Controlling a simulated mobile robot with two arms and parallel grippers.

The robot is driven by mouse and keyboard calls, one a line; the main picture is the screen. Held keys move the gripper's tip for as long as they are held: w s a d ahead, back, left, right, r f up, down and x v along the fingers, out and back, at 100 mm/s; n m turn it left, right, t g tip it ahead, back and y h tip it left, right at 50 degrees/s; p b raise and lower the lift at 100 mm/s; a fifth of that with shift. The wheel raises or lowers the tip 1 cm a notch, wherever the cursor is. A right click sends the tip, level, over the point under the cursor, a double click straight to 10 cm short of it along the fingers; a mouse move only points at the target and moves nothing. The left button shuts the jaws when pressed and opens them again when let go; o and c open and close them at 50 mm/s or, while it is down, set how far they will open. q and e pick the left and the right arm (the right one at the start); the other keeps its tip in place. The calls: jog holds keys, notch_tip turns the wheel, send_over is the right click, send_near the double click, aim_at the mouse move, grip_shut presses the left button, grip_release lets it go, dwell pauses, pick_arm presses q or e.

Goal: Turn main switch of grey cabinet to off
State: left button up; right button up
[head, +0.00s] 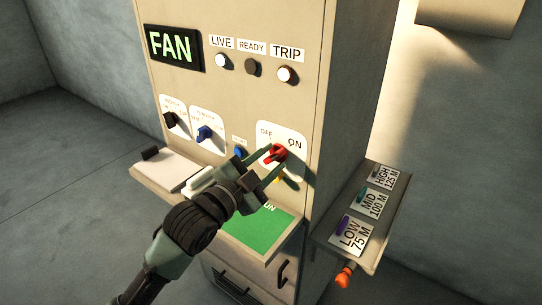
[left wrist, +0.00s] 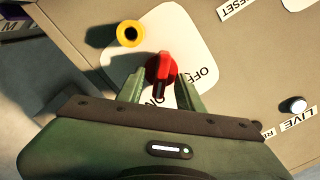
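The grey cabinet (head: 240,95) stands in the middle of the head view, with a beige-grey front. Its main switch is a red knob (head: 277,152) on a white plate marked OFF and ON. In the left wrist view the red knob (left wrist: 164,70) has its long handle lined up toward the ON print, with OFF to the right. My left gripper (head: 270,163) is at the switch. In the left wrist view its two green fingers (left wrist: 161,88) straddle the knob, with narrow gaps seeming to show beside it. My right gripper is not in view.
A yellow ring-shaped part (left wrist: 130,33) is close to the switch. Black (head: 170,119) and blue (head: 204,132) knobs sit to the left. A green panel (head: 262,228) lies below my gripper. A side shelf (head: 376,253) with labelled plates juts out right.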

pick_arm(q)
jog(key=shift+w+d, duration=0.15)
grip_shut()
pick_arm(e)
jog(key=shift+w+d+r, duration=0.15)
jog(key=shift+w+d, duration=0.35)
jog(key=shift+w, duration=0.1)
